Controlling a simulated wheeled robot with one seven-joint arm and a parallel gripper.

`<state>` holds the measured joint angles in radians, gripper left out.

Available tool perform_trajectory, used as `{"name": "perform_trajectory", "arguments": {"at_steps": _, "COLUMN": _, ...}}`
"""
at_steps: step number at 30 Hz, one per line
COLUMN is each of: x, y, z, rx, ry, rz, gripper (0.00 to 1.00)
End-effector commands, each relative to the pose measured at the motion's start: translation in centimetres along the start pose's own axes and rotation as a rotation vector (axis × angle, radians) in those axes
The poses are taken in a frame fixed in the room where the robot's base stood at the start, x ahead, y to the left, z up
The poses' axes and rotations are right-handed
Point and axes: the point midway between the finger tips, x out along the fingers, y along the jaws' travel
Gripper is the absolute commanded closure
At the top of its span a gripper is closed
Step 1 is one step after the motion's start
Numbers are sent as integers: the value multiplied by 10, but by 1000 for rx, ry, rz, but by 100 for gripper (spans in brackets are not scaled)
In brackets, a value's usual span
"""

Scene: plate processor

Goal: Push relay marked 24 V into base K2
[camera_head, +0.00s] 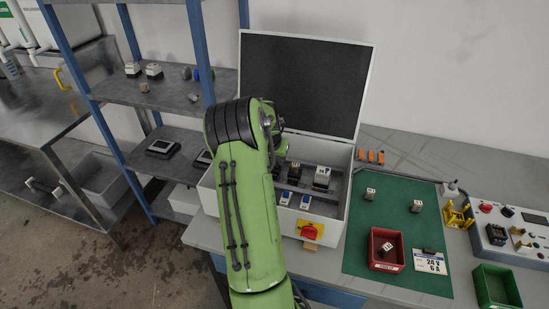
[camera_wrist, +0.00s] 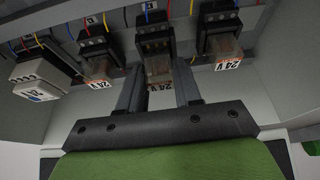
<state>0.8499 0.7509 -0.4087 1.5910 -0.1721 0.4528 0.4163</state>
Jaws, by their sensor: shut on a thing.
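My gripper (camera_wrist: 158,72) shows in the wrist view, its two dark fingers on either side of a clear brownish relay (camera_wrist: 158,66), and it is shut on it. The relay's white label reads 24 V, upside down. The relay lines up with the middle black base (camera_wrist: 154,30), which has coloured wires; I cannot tell how deep it sits. No K2 mark is readable. Relays with 24 V labels also show at the left base (camera_wrist: 98,70) and right base (camera_wrist: 222,48). In the head view my green arm hides the gripper and held relay.
The open grey box (camera_head: 335,212) has its dark-faced lid (camera_head: 305,85) raised behind. A white 24 V device (camera_wrist: 38,78) is left of the bases. On the green mat (camera_head: 385,215) are loose relays (camera_head: 370,193), a red bin (camera_head: 385,265) and a 24 V 6 A card (camera_head: 430,262).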

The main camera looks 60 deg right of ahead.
Motion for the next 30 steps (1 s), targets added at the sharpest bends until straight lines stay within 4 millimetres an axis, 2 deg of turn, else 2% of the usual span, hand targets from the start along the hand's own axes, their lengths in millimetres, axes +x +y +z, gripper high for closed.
{"name": "perform_trajectory", "arguments": {"at_steps": 24, "x": 12, "y": 0, "z": 6, "rx": 0, "ry": -3, "rz": 1, "gripper": 96}}
{"name": "perform_trajectory", "arguments": {"at_steps": 25, "x": 12, "y": 0, "z": 6, "rx": -1, "ry": -3, "rz": 1, "gripper": 62}}
{"name": "perform_trajectory", "arguments": {"at_steps": 30, "x": 13, "y": -1, "z": 7, "rx": -2, "ry": -5, "rz": -2, "gripper": 37}}
